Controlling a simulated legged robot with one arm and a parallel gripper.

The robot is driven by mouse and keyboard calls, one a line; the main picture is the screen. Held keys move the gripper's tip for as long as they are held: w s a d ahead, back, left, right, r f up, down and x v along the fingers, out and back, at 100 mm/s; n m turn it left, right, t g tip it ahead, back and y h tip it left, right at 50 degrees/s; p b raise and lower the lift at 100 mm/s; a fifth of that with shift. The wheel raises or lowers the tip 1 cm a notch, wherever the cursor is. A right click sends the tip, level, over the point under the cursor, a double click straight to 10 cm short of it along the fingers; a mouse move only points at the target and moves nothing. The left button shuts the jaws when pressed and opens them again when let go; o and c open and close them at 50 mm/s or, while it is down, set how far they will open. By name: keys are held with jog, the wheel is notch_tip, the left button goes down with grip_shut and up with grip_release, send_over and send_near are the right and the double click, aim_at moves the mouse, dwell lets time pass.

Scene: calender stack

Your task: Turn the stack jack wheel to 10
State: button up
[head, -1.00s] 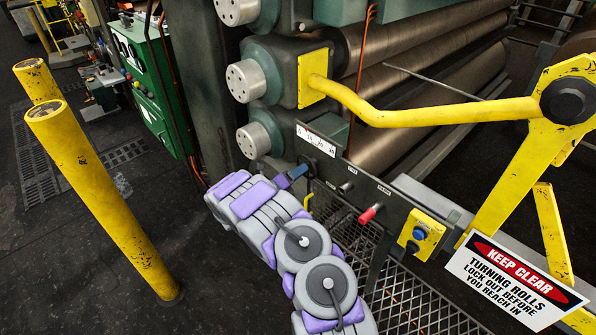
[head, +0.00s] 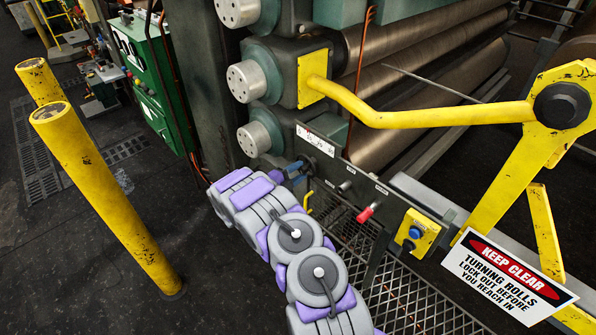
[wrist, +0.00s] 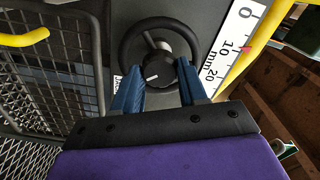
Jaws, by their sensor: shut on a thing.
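The stack jack wheel is a black handwheel (wrist: 124,42) with a grey spoke and a black knob carrying a white mark (wrist: 152,77). In the wrist view, the blue fingers of my gripper (wrist: 158,72) are closed around this knob, one on each side. In the head view, my gripper (head: 295,167) reaches the left end of the control panel, and the wheel is mostly hidden there. A white mm scale (wrist: 231,42) marked 0, 10 and 20 stands right of the wheel. A small red pointer (wrist: 247,48) shows close to the 10. The scale also appears in the head view (head: 316,139).
A red-tipped lever (head: 366,212) and a yellow box with a blue button (head: 414,233) sit right on the panel. A yellow bent bar (head: 420,114) crosses above. Yellow posts (head: 105,185) stand at left. Mesh (head: 410,300) lies below.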

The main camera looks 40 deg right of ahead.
jog(key=n, duration=0.2)
jog(key=n+p, duration=0.1)
jog(key=n, duration=0.1)
jog(key=n+p, duration=0.1)
jog(key=n, duration=0.2)
jog(key=shift+a+f, duration=0.1)
jog(key=shift+f, duration=0.15)
dwell(0.3)
jog(key=o, duration=0.8)
jog(key=shift+w, duration=0.15)
jog(key=shift+o, duration=1.3)
jog(key=s+a, duration=0.1)
jog(key=a, duration=1.6)
jog(key=shift+s+a, duration=0.15)
jog(key=shift+s, duration=0.05)
jog(key=shift+r, duration=0.1)
